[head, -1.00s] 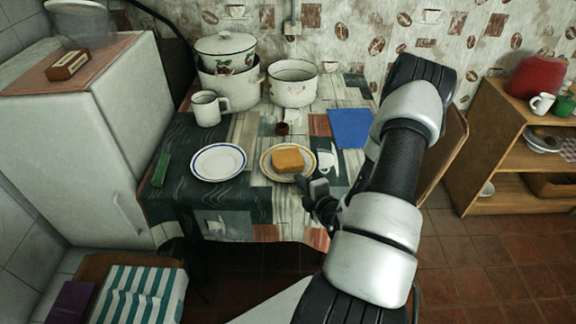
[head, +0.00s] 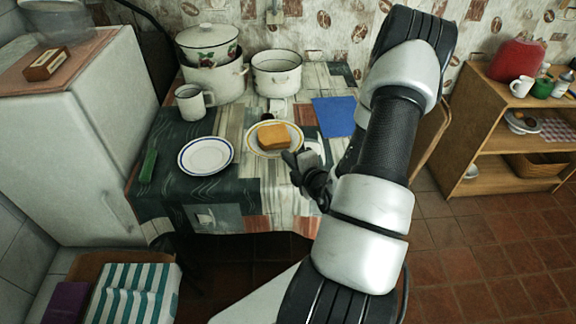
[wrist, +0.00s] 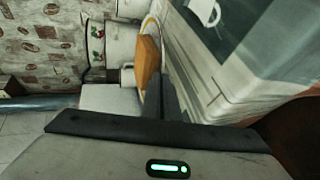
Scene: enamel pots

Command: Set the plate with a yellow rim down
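The plate with a yellow rim (head: 256,150) is over the tabletop, right of a plate with a blue rim (head: 206,157). An orange-brown block (head: 272,135) rests on it, and it looks about level. My gripper (head: 291,158) is at its near right edge and looks shut on the rim; the fingertips are small and dark there. In the wrist view the block (wrist: 149,60) and a sliver of the plate's rim (wrist: 151,23) show beyond the dark fingers (wrist: 168,95). The plate looks slightly raised, but its gap to the cloth is unclear.
The patterned tablecloth (head: 240,190) is bare in front of the plates. A white mug (head: 192,102), a pot (head: 277,75) and stacked pots (head: 213,80) stand behind. A blue flat item (head: 335,117) lies right, and a green item (head: 149,165) lies left.

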